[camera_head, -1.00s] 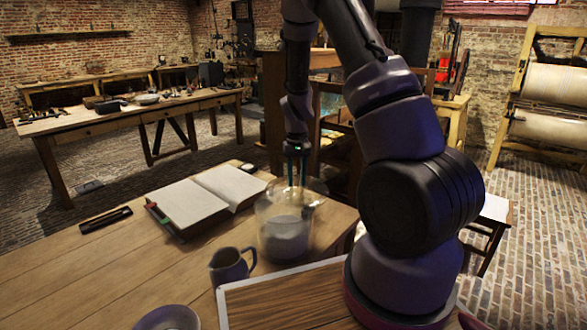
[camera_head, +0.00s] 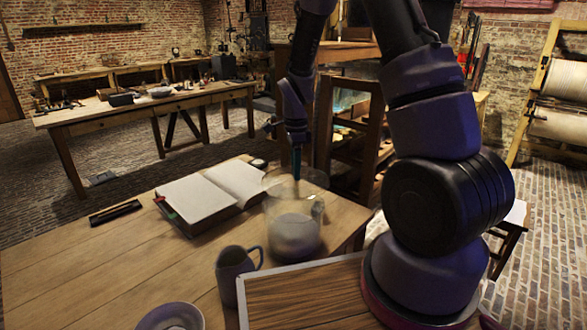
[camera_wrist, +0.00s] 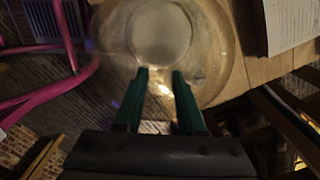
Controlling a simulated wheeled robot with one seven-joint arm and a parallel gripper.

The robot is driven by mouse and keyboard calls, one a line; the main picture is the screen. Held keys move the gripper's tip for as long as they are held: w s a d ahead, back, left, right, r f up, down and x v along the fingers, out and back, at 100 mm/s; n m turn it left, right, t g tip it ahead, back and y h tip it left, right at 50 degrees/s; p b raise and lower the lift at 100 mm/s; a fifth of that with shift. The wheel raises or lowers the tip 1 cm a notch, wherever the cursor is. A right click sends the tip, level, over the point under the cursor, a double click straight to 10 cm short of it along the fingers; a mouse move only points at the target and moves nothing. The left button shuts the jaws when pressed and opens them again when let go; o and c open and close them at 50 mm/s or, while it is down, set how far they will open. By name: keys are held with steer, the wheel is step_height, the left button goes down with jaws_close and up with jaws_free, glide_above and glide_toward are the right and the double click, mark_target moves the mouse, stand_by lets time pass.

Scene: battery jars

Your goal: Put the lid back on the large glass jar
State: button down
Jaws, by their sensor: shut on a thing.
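The large glass jar (camera_head: 293,236) stands on the wooden table, upright, with pale contents in its lower part. My gripper (camera_head: 297,176) is over the jar's mouth, pointing down. In the wrist view, the green fingers of my gripper (camera_wrist: 161,78) are shut on the clear glass lid (camera_wrist: 216,84), whose grip is hard to make out. In the head view the lid (camera_head: 316,179) shows as a faint, wide disc at the jar's top. The jar's round pale contents show through the glass in the wrist view. I cannot tell whether the lid touches the rim.
A grey jug (camera_head: 233,275) stands close to the jar at front left. A bowl (camera_head: 170,318) and a framed wooden board (camera_head: 300,296) are at the front.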

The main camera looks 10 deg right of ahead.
mark_target(293, 186)
steer(key=shift+s+a+r+m, duration=0.15)
steer(key=shift+a+m, duration=0.15)
steer(key=shift+m, duration=0.4)
steer(key=shift+a+f, duration=0.1)
steer(key=shift+f, duration=3.05)
steer(key=shift+f, duration=0.15)
steer(key=shift+c, duration=2.1)
jaws_free()
steer(key=shift+o, duration=0.3)
steer(key=o, duration=0.4)
steer(key=shift+c, duration=0.2)
